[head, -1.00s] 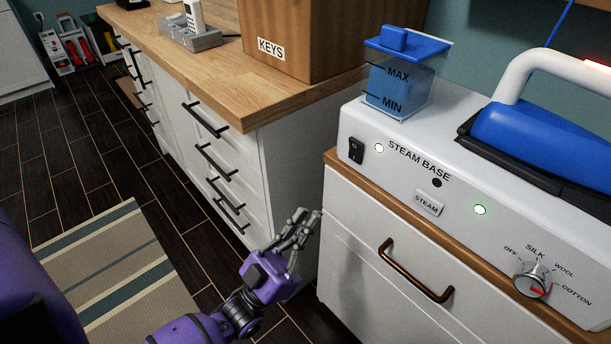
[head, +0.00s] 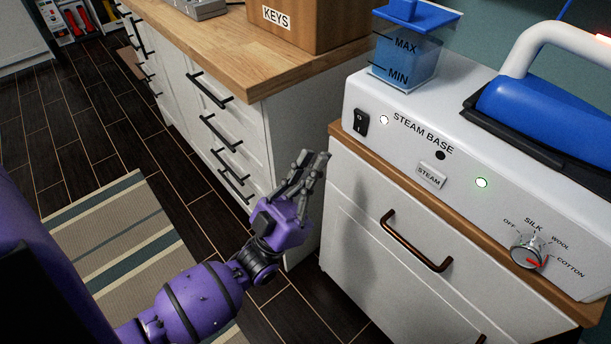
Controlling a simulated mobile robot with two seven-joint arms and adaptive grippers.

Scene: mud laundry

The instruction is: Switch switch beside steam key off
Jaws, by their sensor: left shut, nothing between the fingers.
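The steam base (head: 395,104) is a white unit on the wood-topped cabinet at the right. A black rocker switch (head: 360,122) sits at the left end of its front panel, beside a lit white lamp (head: 384,119). My left gripper (head: 314,161) is shut and empty, apart from the panel, to the left of and below the switch. My right gripper is not in view.
A blue-lidded water tank (head: 404,62), a blue iron (head: 540,118) and a dial (head: 528,252) are on the unit. A wooden KEYS box (head: 300,45) stands on the counter (head: 228,60). A cabinet handle (head: 415,242) juts out below. A striped rug (head: 130,240) lies on the floor.

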